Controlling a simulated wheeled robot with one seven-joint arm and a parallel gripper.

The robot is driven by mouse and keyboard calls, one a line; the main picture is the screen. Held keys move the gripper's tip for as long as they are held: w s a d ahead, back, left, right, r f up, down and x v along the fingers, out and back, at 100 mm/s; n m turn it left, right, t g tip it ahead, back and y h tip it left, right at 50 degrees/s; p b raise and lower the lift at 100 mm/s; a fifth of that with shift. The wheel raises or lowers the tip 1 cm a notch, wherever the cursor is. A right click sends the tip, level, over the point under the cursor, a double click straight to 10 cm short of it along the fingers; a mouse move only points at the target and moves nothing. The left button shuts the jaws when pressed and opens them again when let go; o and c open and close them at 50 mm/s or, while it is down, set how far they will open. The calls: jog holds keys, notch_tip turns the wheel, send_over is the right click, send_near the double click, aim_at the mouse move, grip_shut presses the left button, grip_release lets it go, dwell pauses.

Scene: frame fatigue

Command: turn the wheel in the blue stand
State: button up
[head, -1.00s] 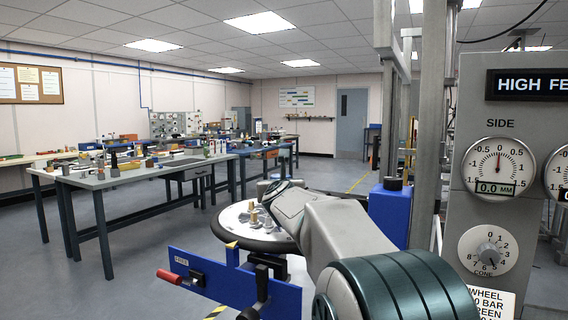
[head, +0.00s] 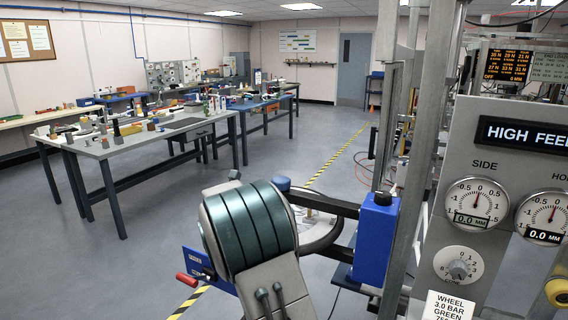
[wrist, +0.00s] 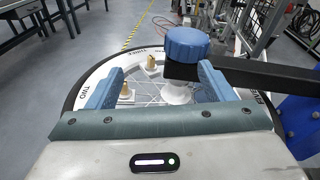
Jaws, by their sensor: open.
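The wheel (wrist: 82,92) lies flat below my gripper in the wrist view, with a dark tyre, a white rim with number words, spokes and a white hub. In the head view only part of its dark tyre (head: 330,240) shows; my arm hides the rest. The blue stand shows as a blue block (head: 377,222) at right and a blue plate (head: 205,266) with a red handle at left. A black bar with a blue knob (wrist: 187,43) reaches over the wheel. My gripper (wrist: 160,82) is open over the wheel, one finger on each side; contact is unclear.
A grey panel with dials reading 0.0 mm (head: 476,205) stands at right, beside a metal post (head: 412,150). Workbenches with tools (head: 130,150) stand at left. The floor (head: 290,140) between is clear, with a yellow-black stripe.

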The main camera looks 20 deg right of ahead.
aim_at(284, 180)
jog(key=w+d+m+g+h+p, duration=0.1)
jog(key=d+p, duration=0.1)
jog(key=d, duration=0.1)
jog(key=w+d+m+g+h+p, duration=0.1)
jog(key=w+d+m+p, duration=0.1)
jog(key=d+p, duration=0.1)
jog(key=w+d+m+h+p, duration=0.1)
jog(key=d+m+h+p, duration=0.1)
jog(key=d+p, duration=0.1)
jog(key=shift+w+d+r+g, duration=0.15)
jog(key=shift+w+d+g, duration=0.25)
jog(key=shift+d, duration=0.2)
jog(key=c, duration=1.4)
jog(key=shift+o, duration=0.2)
jog(key=shift+f+b, duration=0.2)
jog(key=shift+b, duration=0.2)
jog(key=shift+f+t+b, duration=0.15)
jog(key=shift+t+b, duration=0.15)
jog(key=shift+b, duration=0.8)
jog(key=n+t+b, duration=0.1)
jog(key=b, duration=0.4)
jog(key=shift+a+y, duration=0.1)
jog(key=shift+y, duration=0.3)
jog(key=b, duration=0.3)
jog(key=shift+n, duration=0.3)
